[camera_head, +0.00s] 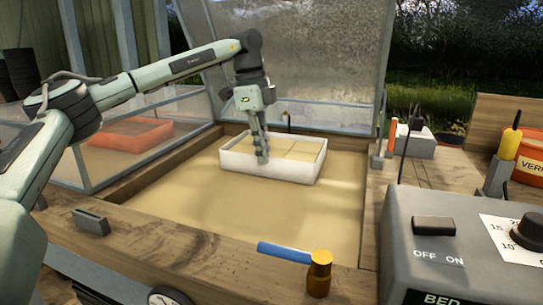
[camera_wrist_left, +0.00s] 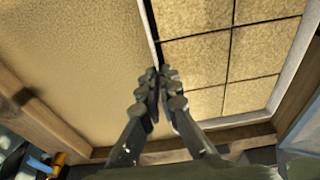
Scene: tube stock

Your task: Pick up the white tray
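The white tray (camera_head: 292,169) is a low rectangular box divided into square, sand-coloured cells. It sits level on the sand bed in the head view, and I see no clear gap under it. My left gripper (camera_head: 262,157) points down at the tray's near wall. In the left wrist view the fingers (camera_wrist_left: 159,76) are close together, one on each side of the tray's thin white wall (camera_wrist_left: 150,28), pinching it. The fingers hide a short piece of the wall. My right gripper is in neither view.
A wooden frame (camera_head: 205,253) borders the sand bed (camera_head: 250,218), with a raised clear lid (camera_head: 300,60) behind. A blue-handled mallet (camera_head: 285,252) lies at the front edge. A grey control box (camera_head: 405,235) stands front right, and an orange tray (camera_head: 130,135) lies left behind glass.

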